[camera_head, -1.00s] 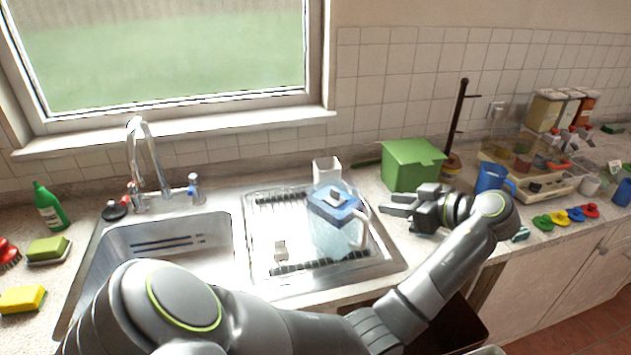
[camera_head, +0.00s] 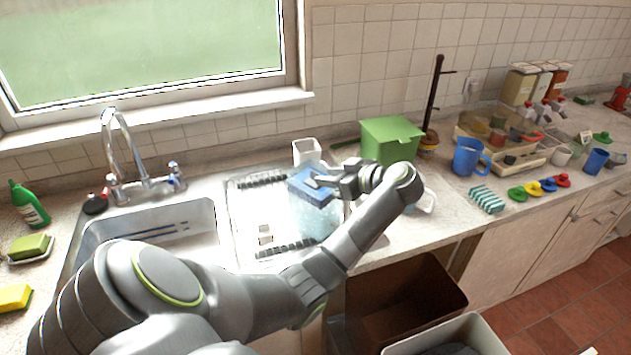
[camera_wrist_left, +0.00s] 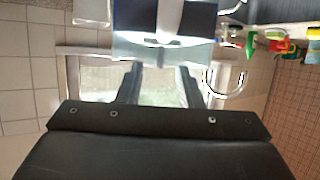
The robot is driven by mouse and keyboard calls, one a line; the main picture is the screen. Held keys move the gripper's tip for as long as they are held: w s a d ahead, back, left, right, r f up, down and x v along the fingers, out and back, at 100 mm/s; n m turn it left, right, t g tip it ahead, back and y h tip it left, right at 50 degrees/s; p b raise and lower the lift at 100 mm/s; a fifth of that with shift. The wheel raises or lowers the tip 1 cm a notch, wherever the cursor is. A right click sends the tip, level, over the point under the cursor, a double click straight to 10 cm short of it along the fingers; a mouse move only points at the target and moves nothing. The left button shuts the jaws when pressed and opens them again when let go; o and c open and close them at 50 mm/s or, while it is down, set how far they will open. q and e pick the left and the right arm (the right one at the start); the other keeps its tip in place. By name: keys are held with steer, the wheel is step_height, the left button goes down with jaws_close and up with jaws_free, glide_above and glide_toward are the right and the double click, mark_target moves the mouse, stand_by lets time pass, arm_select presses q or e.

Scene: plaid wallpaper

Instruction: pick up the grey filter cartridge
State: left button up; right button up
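A clear water jug with a blue lid (camera_head: 310,190) stands on the steel drainboard; the lid also shows at the top of the left wrist view (camera_wrist_left: 200,20). A pale piece (camera_wrist_left: 170,14) sits on that lid. A small pale grey block (camera_head: 265,236) lies on the drainboard left of the jug. I cannot tell for sure which is the grey filter cartridge. My left gripper (camera_head: 318,181) is at the lid and hides part of it. Its fingers (camera_wrist_left: 160,80) are apart with nothing seen between them. My right gripper is out of view.
A white open container (camera_head: 306,152) stands behind the jug, and a green box (camera_head: 390,140) to its right. The sink (camera_head: 150,232) is on the left. A blue mug (camera_head: 468,157) and a striped sponge (camera_head: 487,199) are further right. A brown bin (camera_head: 405,300) stands below the counter.

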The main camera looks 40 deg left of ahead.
mark_target(317, 174)
arm_select(q)
steer(key=x, duration=0.1)
steer(key=p+x, duration=0.1)
steer(key=x, duration=0.1)
steer(key=p+x, duration=0.1)
steer(key=shift+a+r, duration=0.25)
steer(key=shift+a+f+p, duration=0.15)
steer(key=shift+a+p, duration=0.05)
steer(key=shift+p, duration=0.1)
steer(key=shift+f, duration=0.1)
steer(key=shift+c, duration=0.3)
jaws_close()
